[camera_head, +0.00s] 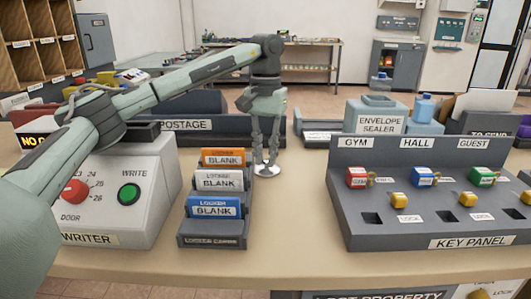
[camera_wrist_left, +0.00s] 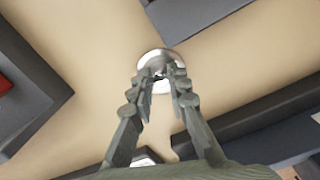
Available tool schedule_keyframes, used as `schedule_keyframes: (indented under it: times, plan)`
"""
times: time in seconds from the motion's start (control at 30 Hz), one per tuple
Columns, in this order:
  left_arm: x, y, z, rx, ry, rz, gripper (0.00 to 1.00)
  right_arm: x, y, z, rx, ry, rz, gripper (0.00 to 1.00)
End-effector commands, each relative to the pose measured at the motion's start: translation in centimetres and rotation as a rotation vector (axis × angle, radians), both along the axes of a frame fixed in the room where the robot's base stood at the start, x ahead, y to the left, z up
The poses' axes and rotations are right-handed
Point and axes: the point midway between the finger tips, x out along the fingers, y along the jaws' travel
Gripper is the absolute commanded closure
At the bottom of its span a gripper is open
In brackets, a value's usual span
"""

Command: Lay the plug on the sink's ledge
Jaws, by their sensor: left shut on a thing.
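My left gripper (camera_head: 266,160) points straight down over the counter, behind the card rack. It is shut on a small round silver thing (camera_head: 267,171), which looks like the plug. In the left wrist view the fingertips (camera_wrist_left: 160,78) close on the middle of this shiny disc (camera_wrist_left: 159,60). The disc is close to the counter top; I cannot tell whether it touches. I see no sink or ledge in either view. My right gripper is not in view.
A rack of blank cards (camera_head: 212,241) stands just in front left of the gripper. The writer box (camera_head: 150,215) is at left, the key panel (camera_head: 425,233) at right. The postage unit (camera_head: 205,127) is behind. The counter (camera_head: 290,215) is bare between rack and panel.

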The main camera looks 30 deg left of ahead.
Motion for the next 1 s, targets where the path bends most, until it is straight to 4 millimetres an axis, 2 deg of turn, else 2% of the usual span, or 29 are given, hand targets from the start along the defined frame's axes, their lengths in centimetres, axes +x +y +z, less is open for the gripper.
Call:
schedule_keyframes:
  times: [0.07,0.1,0.23,0.53,0.67,0.8,1.0]
  plan:
    - [0.0,0.0,-0.3,0.0,0.001,0.0,1.0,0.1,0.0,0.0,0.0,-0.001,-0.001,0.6]
    - [0.0,0.0,-0.2,0.0,0.0,0.0,0.79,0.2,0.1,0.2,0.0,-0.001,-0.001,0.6]
    - [0.0,0.0,-0.2,0.0,0.0,0.0,0.63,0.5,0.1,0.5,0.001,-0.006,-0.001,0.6]
    - [0.0,0.0,-0.1,0.0,0.0,0.0,0.63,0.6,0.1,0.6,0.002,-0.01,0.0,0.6]
    - [0.1,-0.1,1.0,-0.001,-0.003,-0.001,0.63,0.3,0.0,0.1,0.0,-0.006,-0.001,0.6]
    - [0.2,0.0,3.6,-0.001,-0.003,-0.001,0.63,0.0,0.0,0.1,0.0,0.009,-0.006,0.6]
    - [0.4,0.1,8.3,0.0,-0.005,0.0,0.63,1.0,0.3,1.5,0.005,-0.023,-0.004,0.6]
